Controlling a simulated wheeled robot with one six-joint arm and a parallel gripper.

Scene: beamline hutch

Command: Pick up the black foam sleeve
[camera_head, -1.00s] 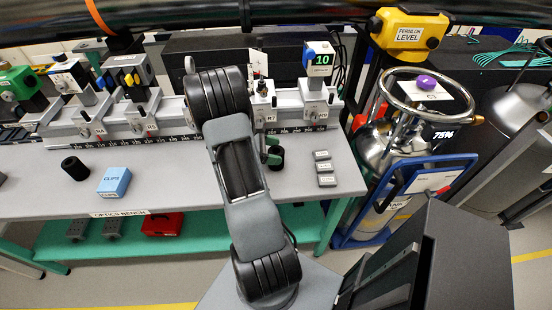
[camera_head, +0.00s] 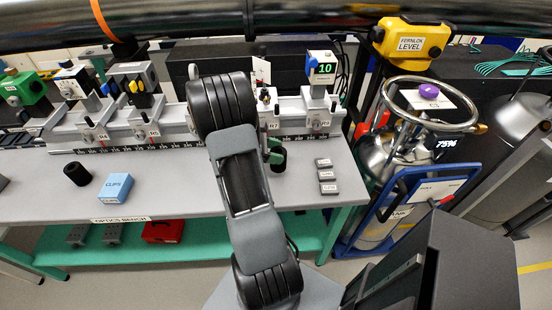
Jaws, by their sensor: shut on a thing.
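My gripper (camera_head: 272,153), with green fingers, is partly hidden behind my own arm, above the right part of the bench. It is shut on a short black cylinder, the black foam sleeve (camera_head: 280,160), just right of my arm. I cannot tell whether the sleeve touches the bench top or hangs a little above it. A second, similar black cylinder (camera_head: 78,175) lies on the bench at the left, apart from my gripper.
The grey optics bench (camera_head: 190,193) carries a rail with several mounts along its back. A blue clips box (camera_head: 115,188) lies at the left front. Small grey blocks (camera_head: 327,174) lie right of the sleeve. A gas cylinder on a blue cart (camera_head: 400,203) stands to the right.

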